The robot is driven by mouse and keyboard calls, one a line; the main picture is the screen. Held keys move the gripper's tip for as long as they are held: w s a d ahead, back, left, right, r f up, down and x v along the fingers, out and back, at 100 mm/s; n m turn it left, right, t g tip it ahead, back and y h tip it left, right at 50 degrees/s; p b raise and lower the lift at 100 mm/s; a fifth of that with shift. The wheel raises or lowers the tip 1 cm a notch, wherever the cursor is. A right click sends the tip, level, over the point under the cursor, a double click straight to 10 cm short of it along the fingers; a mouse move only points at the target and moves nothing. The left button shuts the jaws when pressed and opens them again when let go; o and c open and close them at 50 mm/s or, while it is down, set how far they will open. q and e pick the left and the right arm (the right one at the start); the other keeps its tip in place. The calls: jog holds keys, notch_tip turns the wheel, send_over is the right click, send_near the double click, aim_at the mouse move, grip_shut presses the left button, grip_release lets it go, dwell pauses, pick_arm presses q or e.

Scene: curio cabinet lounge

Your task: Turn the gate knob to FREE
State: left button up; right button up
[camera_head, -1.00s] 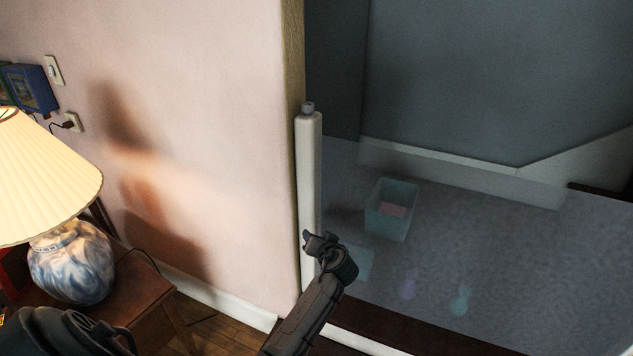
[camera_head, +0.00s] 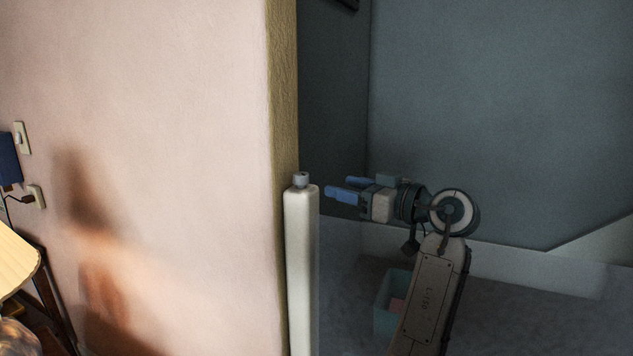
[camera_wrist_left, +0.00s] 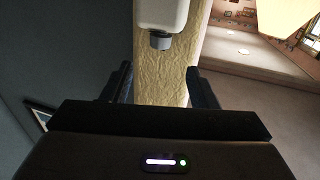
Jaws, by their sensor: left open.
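The gate knob (camera_head: 301,179) is a small grey cap on top of the white gate post (camera_head: 300,265), by the wall corner. In the left wrist view the knob (camera_wrist_left: 160,41) hangs below the white post end (camera_wrist_left: 162,12), as that picture is upside down. My left gripper (camera_head: 338,187) is open, its blue fingers pointing left at the knob from the right, at about its height. In the wrist view the gripper (camera_wrist_left: 160,87) has nothing between its fingers, and the knob lies beyond the gap, apart from them. Any marking on the knob is too small to read.
The yellowish wall edge (camera_head: 283,95) rises close behind the post. A teal bin (camera_head: 390,312) sits on the floor beyond the gate, partly behind my arm.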

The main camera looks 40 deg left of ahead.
aim_at(308, 178)
pick_arm(q)
jog(key=a, duration=0.3)
jog(key=a+p, duration=0.1)
jog(key=a, duration=0.2)
jog(key=a+p, duration=0.1)
jog(key=a, duration=0.2)
jog(key=shift+s+a, duration=0.25)
jog(key=shift+s, duration=0.05)
pick_arm(e)
jog(key=s+f, duration=0.3)
jog(key=f, duration=0.3)
jog(key=shift+d, duration=0.3)
pick_arm(q)
jog(key=shift+c, duration=0.3)
jog(key=c, duration=0.9)
